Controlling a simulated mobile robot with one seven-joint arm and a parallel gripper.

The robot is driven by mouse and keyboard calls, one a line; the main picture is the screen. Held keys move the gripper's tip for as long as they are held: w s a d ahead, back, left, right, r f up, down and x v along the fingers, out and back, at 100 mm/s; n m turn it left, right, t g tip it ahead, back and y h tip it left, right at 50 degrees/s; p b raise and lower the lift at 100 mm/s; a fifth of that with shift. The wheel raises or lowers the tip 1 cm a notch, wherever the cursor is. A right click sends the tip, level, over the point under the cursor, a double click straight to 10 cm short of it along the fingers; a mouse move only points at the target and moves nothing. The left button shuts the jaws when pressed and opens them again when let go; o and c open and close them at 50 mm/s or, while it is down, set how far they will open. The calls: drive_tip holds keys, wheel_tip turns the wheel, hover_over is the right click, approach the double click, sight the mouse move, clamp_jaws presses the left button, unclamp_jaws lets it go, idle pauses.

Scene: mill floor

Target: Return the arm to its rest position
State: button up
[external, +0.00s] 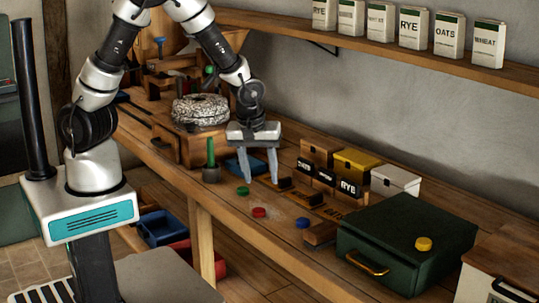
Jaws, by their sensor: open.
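My arm rises from its white base at the left and bends over the wooden workbench (165,152). My gripper (259,181) points down over the bench, its two pale blue fingers apart with nothing held between them. The fingertips look close above the bench top, near a green disc (243,191) and a red disc (259,212). Whether the tips touch the bench I cannot tell. A blue tray (258,163) is partly hidden behind the fingers.
A dark green case (407,235) with a yellow disc (424,244) on top stands at the right. Small boxes (357,163) line the wall side. A round millstone (200,108) is behind the gripper. A shelf (400,56) with labelled packets runs above. A blue disc (302,223) lies near the case.

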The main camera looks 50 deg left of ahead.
drive_tip(key=w+a+r+m+t+h, duration=0.1)
drive_tip(key=w+r+m+t+h, duration=0.1)
drive_tip(key=r, duration=0.7)
drive_tip(key=w+a+r+m+t+h, duration=0.1)
drive_tip(key=w+r+t, duration=0.15)
drive_tip(key=r, duration=0.65)
drive_tip(key=s+a+r+m, duration=0.2)
drive_tip(key=s+a+r, duration=0.1)
drive_tip(key=s, duration=0.6)
drive_tip(key=s+a+r+m+g+y+p, duration=0.1)
drive_tip(key=s+a+r+m, duration=0.2)
drive_tip(key=s+a, duration=0.3)
drive_tip(key=s, duration=0.4)
drive_tip(key=shift+r, duration=0.4)
drive_tip(key=shift+g, duration=0.25)
